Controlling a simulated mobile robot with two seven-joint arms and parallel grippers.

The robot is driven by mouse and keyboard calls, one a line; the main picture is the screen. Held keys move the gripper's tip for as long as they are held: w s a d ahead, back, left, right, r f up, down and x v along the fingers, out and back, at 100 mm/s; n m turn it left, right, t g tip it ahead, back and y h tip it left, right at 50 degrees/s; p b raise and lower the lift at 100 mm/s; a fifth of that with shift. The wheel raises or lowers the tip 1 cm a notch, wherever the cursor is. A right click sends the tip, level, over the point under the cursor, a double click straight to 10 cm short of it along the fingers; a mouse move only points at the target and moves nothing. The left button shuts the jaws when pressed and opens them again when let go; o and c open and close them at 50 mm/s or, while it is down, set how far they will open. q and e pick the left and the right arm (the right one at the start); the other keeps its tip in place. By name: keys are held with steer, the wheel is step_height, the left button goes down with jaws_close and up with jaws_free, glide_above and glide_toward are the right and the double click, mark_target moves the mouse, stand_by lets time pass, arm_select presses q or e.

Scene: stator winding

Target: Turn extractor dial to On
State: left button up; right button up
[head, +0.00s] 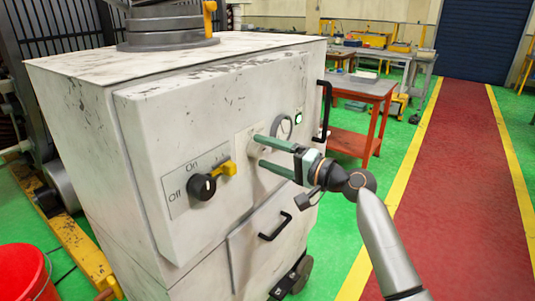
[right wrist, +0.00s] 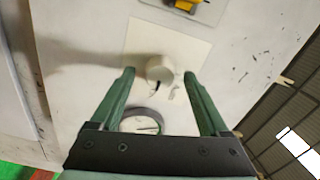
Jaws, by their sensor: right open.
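A black dial with a yellow handle (head: 203,186) sits on a plate marked Off and On on the front of a worn white cabinet (head: 190,110). Its yellow handle points right and slightly up. It shows partly at the top of the right wrist view (right wrist: 186,4). My right gripper (head: 258,151), with green fingers, is open at a panel right of that dial. In the right wrist view, a cream round knob (right wrist: 160,69) lies between the fingertips (right wrist: 158,75), with gaps either side. I cannot tell which control is the extractor dial. My left gripper is out of view.
A round gauge (head: 284,127) and a small green light (head: 298,118) sit right of the knob. Black handles (head: 325,110) stick out from the cabinet. A red bucket (head: 22,272) stands at lower left. A red workbench (head: 365,88) stands behind; the red walkway (head: 450,180) is clear.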

steer(key=b+v, duration=0.2)
steer(key=v, duration=1)
steer(key=shift+d+b, duration=0.25)
steer(key=shift+b, duration=0.05)
steer(key=shift+s, duration=0.1)
steer(key=s+d+f+h, duration=0.2)
steer(key=s+f+h, duration=0.15)
steer(key=f, duration=1.05)
steer(key=s+d+f+h, duration=0.1)
steer(key=s+f+h, duration=0.25)
steer(key=f, duration=1.05)
steer(key=s+d+f+n+h, duration=0.1)
steer(key=s+f+n+h, duration=0.1)
steer(key=s+f, duration=0.6)
steer(key=s+d+f+n+g+h, duration=0.1)
steer(key=s+d+f+n+h, duration=0.1)
steer(key=s+f+n, duration=0.3)
steer(key=s+f+h, duration=0.1)
steer(key=s+f, duration=0.3)
steer(key=s, duration=0.5)
